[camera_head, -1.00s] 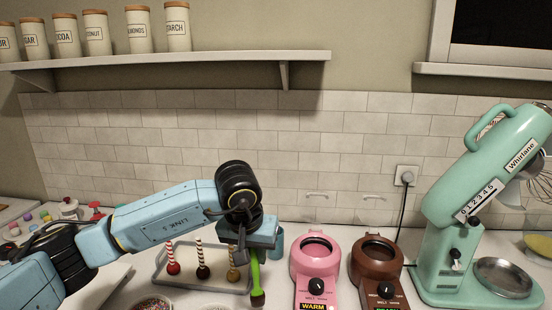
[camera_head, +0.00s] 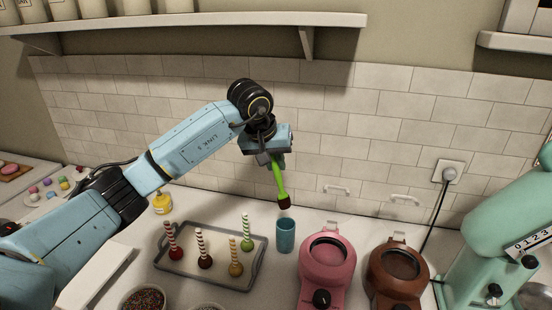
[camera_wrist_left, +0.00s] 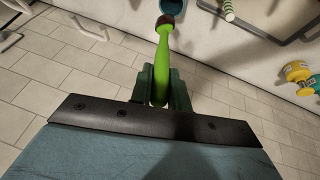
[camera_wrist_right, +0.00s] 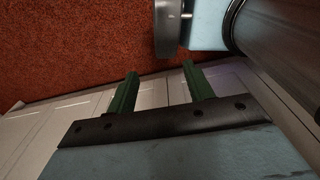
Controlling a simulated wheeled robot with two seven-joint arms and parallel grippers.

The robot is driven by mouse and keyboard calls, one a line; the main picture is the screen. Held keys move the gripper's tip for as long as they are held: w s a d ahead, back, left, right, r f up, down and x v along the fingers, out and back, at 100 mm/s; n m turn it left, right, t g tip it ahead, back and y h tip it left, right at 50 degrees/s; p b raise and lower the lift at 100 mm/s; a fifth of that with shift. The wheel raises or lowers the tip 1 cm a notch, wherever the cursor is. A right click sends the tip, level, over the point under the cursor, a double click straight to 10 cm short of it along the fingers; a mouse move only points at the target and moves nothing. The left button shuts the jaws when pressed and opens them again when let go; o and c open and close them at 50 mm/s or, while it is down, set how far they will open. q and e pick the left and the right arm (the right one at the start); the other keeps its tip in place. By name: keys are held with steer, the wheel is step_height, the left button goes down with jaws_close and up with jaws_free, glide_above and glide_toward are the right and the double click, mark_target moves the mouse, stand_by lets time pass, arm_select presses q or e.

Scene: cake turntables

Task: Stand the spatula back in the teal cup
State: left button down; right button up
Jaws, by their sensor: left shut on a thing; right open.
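The green spatula (camera_head: 279,183) with a dark brown end is held by my left gripper (camera_head: 274,161), which is shut on it. The spatula points down, slightly tilted, with its brown end lowest. The teal cup (camera_head: 286,237) stands upright on the counter just below that end, and a gap shows between them. In the left wrist view the spatula (camera_wrist_left: 163,60) sits between the fingers (camera_wrist_left: 163,88), and part of the teal cup (camera_wrist_left: 183,4) shows at the top edge. My right gripper (camera_wrist_right: 160,90) is open and empty, with red-brown floor and pale cabinet fronts beyond it.
A grey tray (camera_head: 256,270) with several striped cake-pop sticks stands left of the cup. A pink melter (camera_head: 327,262) and a brown melter (camera_head: 397,270) stand to its right. A mint mixer (camera_head: 500,235) is far right. A tiled wall is behind.

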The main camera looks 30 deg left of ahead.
arm_select(q)
step_height(320, 180, down, 2)
steer(key=shift+w+b, duration=0.1)
steer(key=shift+b, duration=0.4)
step_height(320, 180, down, 2)
steer(key=shift+f+b, duration=0.1)
steer(key=shift+b, duration=0.65)
step_height(320, 180, down, 8)
steer(key=b, duration=0.5)
arm_select(e)
step_height(320, 180, down, 8)
steer(key=w, duration=0.1)
steer(key=shift+w+a+f, duration=0.15)
arm_select(q)
steer(key=c, duration=1.3)
jaws_free()
steer(key=shift+o, duration=0.2)
steer(key=v, duration=1.3)
steer(key=shift+r+b, duration=0.35)
steer(key=shift+b, duration=0.05)
arm_select(e)
steer(key=shift+f, duration=0.2)
